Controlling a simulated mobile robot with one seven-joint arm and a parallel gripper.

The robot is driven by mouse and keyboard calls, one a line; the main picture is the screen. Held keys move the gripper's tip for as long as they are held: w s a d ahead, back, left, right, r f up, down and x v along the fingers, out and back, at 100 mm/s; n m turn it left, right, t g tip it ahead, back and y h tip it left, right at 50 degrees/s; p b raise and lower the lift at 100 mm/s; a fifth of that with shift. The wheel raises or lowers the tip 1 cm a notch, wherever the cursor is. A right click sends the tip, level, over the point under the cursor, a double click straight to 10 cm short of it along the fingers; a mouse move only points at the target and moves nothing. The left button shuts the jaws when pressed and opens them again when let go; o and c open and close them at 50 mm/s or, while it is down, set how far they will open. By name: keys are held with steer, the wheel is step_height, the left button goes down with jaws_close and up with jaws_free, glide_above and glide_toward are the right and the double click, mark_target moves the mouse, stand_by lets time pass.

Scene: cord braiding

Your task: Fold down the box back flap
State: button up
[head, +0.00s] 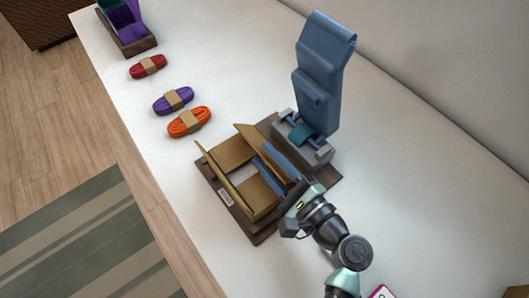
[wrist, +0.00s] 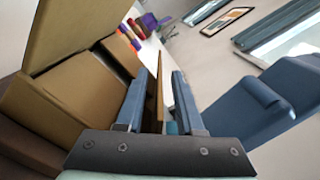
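The open cardboard box (head: 262,196) sits on a dark brown board (head: 258,236). A raised flap (head: 262,148) stands tilted on its side nearest the blue clamp-like device, and looks like the back flap. Another raised flap (head: 213,178) stands on the opposite side. My gripper (head: 272,165) is at the raised flap near the device. In the wrist view, my gripper (wrist: 160,92) has its two blue fingers apart, with the thin tan flap (wrist: 159,98) between them and a gap on each side. In the head view this flap hides part of my gripper.
The tall blue device (head: 322,80) on a grey base (head: 302,140) stands close behind the box. Orange (head: 189,122), purple (head: 173,100) and red (head: 147,67) cord bundles lie up-left. A brown bin (head: 135,40) is at the far end.

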steer(key=shift+w+a, duration=0.35)
steer(key=shift+w, duration=0.1)
jaws_close()
